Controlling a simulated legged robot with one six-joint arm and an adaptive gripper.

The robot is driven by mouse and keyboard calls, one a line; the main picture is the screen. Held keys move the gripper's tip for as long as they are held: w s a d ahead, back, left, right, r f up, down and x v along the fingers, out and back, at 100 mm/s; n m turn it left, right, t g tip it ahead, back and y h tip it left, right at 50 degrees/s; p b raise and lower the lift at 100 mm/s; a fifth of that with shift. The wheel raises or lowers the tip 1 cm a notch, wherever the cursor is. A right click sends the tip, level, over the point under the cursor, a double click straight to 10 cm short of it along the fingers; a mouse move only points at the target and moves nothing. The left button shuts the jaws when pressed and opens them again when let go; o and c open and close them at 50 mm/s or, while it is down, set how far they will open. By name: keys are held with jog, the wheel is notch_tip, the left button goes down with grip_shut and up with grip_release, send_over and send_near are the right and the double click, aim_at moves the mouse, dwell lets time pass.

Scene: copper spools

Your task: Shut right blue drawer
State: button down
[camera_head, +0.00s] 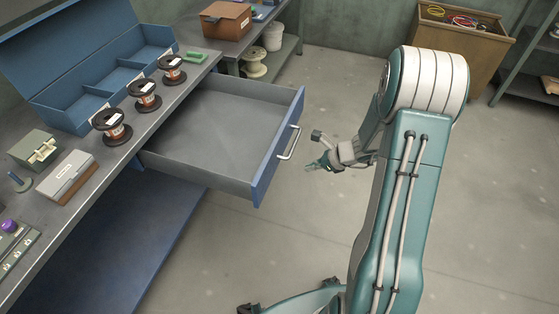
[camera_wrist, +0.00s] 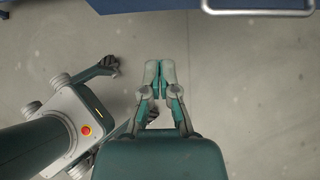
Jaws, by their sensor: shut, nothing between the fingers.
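The blue drawer (camera_head: 279,149) is pulled well out from under the workbench, and its grey inside is empty. Its silver bar handle (camera_head: 290,142) is on the front panel. In the wrist view the handle (camera_wrist: 257,11) shows at the top right edge, with a strip of the blue drawer front (camera_wrist: 150,4) beside it. My gripper (camera_head: 313,167) is to the right of the drawer front, apart from the handle. In the wrist view my gripper (camera_wrist: 159,66) has its fingers together with nothing between them, over bare floor.
The workbench (camera_head: 180,95) carries copper spools (camera_head: 145,95), an open blue compartment box (camera_head: 62,107) and small devices. A wooden crate (camera_head: 455,55) with cables stands at the back right. The concrete floor (camera_head: 330,80) around the drawer front is clear.

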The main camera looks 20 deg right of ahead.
aim_at(270, 174)
jog(key=x, duration=0.4)
jog(key=a+r+x, duration=0.1)
jog(key=x, duration=0.6)
jog(key=shift+w+a, duration=0.35)
jog(key=shift+w, duration=0.15)
jog(key=shift+w+a, duration=0.35)
jog(key=shift+a, duration=0.15)
jog(key=shift+a, duration=0.1)
